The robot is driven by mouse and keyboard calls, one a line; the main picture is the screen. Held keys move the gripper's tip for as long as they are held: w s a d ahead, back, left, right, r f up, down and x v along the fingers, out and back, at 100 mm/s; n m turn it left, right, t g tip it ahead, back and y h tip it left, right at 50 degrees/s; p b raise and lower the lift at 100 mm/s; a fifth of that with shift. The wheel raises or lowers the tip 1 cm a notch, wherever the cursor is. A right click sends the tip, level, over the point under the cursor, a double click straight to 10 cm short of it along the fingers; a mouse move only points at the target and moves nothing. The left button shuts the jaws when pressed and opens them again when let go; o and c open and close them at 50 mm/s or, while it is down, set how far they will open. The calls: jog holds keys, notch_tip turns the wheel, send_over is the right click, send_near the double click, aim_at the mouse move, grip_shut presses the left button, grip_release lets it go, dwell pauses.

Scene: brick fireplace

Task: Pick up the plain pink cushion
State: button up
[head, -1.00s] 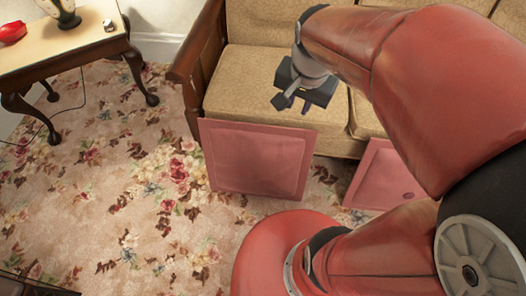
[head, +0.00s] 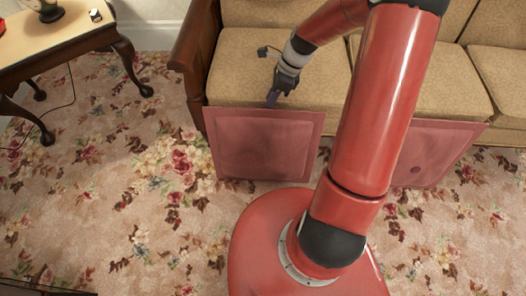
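The plain pink cushion (head: 262,150) is a flat, square, pink piece with a raised border. It stands upright on the carpet, its top edge against the front of the sofa's left seat. A second pink cushion (head: 430,150), with a dark round spot, stands further right and is partly hidden by my arm. My gripper (head: 273,97) points down just above and behind the plain cushion's top edge. Its fingers are small and dark, and I cannot tell whether they are open or touching the cushion.
The tan sofa (head: 245,70) with a wooden arm (head: 198,50) stands directly behind the cushions. A small table (head: 50,38) with a vase (head: 47,10) is at the upper left. The floral carpet (head: 110,200) is clear at the left.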

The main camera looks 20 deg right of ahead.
aim_at(267, 110)
jog(key=b+x, duration=0.4)
jog(key=x, duration=0.1)
jog(key=shift+s+d, duration=0.2)
jog(key=shift+d, duration=0.05)
jog(key=shift+a+f, duration=0.2)
jog(key=shift+a, duration=0.05)
jog(key=shift+f, duration=0.1)
jog(key=shift+c, duration=0.4)
grip_shut()
jog(key=shift+s, duration=0.1)
jog(key=shift+s+f+b, duration=0.15)
jog(key=shift+f+b, duration=0.05)
jog(key=shift+b, duration=0.1)
dwell(0.5)
